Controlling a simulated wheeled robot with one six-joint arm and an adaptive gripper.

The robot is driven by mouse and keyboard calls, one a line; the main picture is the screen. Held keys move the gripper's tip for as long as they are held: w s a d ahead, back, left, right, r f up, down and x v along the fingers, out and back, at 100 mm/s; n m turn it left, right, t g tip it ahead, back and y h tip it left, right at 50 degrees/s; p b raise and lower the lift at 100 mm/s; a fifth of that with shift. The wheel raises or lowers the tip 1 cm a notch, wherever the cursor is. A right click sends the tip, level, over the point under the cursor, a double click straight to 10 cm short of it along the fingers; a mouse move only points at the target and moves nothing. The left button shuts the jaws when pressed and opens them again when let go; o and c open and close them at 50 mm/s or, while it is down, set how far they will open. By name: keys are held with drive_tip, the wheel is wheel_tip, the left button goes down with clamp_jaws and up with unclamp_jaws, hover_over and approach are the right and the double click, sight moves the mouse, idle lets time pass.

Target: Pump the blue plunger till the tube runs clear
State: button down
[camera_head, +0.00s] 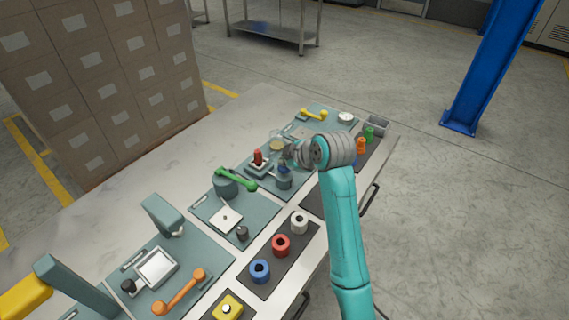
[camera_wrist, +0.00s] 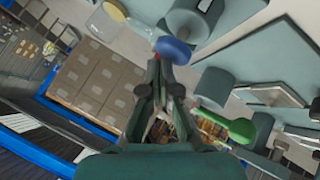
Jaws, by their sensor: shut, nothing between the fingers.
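The blue plunger (camera_head: 284,168) sits on top of a grey cylinder (camera_head: 284,182) on a teal panel, partly hidden by my gripper (camera_head: 290,157) in the head view. In the wrist view the blue plunger cap (camera_wrist: 174,50) is just beyond the fingertips of my gripper (camera_wrist: 160,64). The fingers are shut and hold nothing. I cannot tell whether they touch the cap. A clear vessel with a yellowish disc (camera_head: 277,145) stands behind the plunger; it also shows in the wrist view. I cannot make out the tube or what is in it.
A red knob (camera_head: 258,157) and a green lever (camera_head: 236,179) are left of the plunger. Orange and green pieces (camera_head: 361,146) and a grey bin (camera_head: 376,125) lie to the right. White, red and blue rings (camera_head: 281,245) stand nearer the front edge. Stacked cartons (camera_head: 110,60) rise behind.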

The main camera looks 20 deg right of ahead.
drive_tip(key=shift+f, duration=0.7)
idle(0.5)
drive_tip(key=shift+r, duration=1.75)
drive_tip(key=shift+r, duration=2.55)
